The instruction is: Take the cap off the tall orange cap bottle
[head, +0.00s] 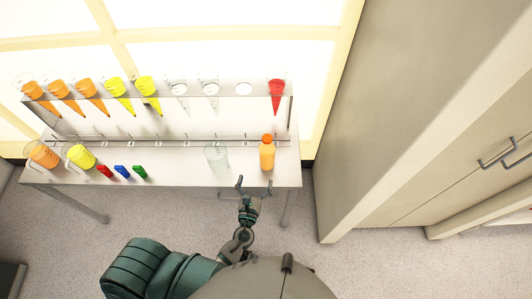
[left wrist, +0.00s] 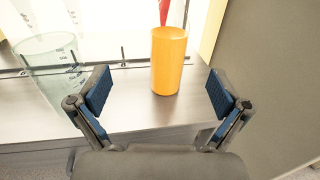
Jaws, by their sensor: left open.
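The tall orange bottle (head: 267,157) stands upright near the right end of the table, with an orange cap (head: 267,138) on top. In the left wrist view an orange cylinder (left wrist: 168,65) stands ahead, between the lines of the two fingers; I cannot make out a separate cap there. My left gripper (head: 254,184) is open and empty at the table's front edge, just short of the bottle and slightly left of it. Its two blue-padded fingers (left wrist: 159,92) are spread wide and do not touch the bottle. My right gripper is not in view.
A clear beaker (head: 216,156) stands left of the bottle, also in the left wrist view (left wrist: 48,75). A rack (head: 215,122) of coloured cones runs behind. Two beakers, orange (head: 42,155) and yellow (head: 80,157), and small coloured pieces (head: 122,171) are at left. A cabinet (head: 420,110) stands right.

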